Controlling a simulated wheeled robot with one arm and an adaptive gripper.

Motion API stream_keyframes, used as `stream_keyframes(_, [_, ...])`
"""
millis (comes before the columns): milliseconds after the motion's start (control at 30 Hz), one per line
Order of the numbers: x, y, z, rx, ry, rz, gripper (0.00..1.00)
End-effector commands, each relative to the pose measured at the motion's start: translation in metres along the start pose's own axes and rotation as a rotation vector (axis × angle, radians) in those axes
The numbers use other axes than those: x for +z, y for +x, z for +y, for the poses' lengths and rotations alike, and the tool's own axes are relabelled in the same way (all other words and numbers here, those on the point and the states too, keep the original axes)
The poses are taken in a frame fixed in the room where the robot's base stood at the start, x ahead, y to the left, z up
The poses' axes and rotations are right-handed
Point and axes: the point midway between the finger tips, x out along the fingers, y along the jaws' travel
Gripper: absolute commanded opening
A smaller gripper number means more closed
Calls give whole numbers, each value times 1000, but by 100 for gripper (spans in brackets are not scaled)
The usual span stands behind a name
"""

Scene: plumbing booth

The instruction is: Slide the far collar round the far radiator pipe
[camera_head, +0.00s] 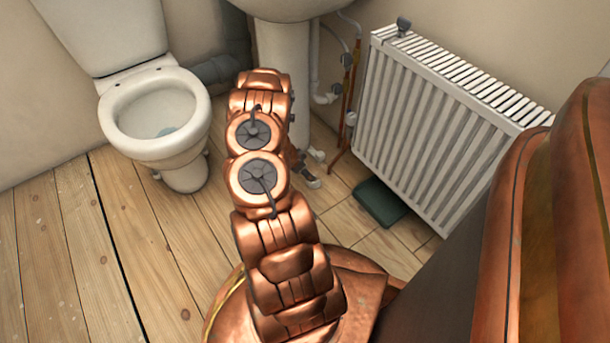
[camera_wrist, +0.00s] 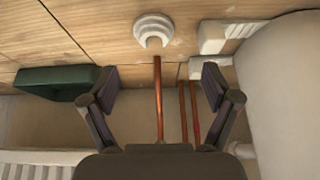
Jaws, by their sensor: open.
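In the wrist view, a white stepped collar (camera_wrist: 154,27) lies on the floorboards at the top centre. Its open slot faces down the picture, towards the foot of a copper pipe (camera_wrist: 158,105). The pipe's lower end is close to the slot; I cannot tell whether they touch. My gripper (camera_wrist: 160,82) is open and empty, with one dark finger on each side of the picture and this pipe showing between them. The collar is apart from the fingers. In the head view my arm hides the gripper, and I cannot make out the collar surely.
The white radiator (camera_head: 440,130) stands on the right, with a green tray (camera_head: 381,203) under it, also in the wrist view (camera_wrist: 45,82). Two more copper pipes (camera_wrist: 184,112) stand right of the first. A white basin pedestal (camera_wrist: 282,85) and a toilet (camera_head: 155,115) are near.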

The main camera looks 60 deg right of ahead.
Motion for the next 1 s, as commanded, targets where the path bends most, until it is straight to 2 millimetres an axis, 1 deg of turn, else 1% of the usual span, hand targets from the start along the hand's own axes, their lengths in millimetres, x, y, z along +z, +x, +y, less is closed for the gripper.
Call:
stream_keyframes(33, [0,6,5,12,-1,3,88])
stream_keyframes(133, [0,11,9,20,-2,6,88])
stream_keyframes(267, [0,19,9,19,-2,7,88])
stream_keyframes(800, [1,70,9,17,-2,3,88])
stream_keyframes(1000, [1,87,9,17,-1,4,88])
